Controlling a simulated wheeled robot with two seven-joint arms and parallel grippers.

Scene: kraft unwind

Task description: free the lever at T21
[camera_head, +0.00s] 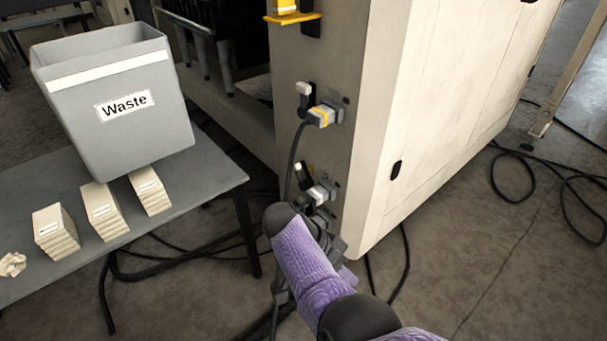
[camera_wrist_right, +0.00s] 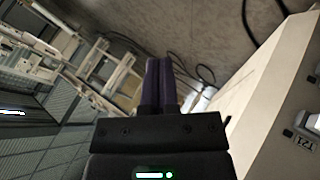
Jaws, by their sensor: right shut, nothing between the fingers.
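In the head view, the cabinet's side carries an upper lever (camera_head: 304,89) with a white tip beside a yellow-banded plug (camera_head: 322,115). Below are a lower lever (camera_head: 304,175) and a grey plug (camera_head: 319,192). The head view does not show which lever is T21. My right gripper (camera_wrist_right: 161,62) is shut and empty, away from the label. In the head view my purple arm mostly hides it. My left gripper is not in view.
A grey Waste bin (camera_head: 125,120) and several stacks of pale blocks stand on a grey table (camera_head: 200,185) at left. Black cables (camera_head: 570,180) lie on the floor, and one hangs beside the cabinet (camera_head: 400,90). My right arm covers the area below the plugs.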

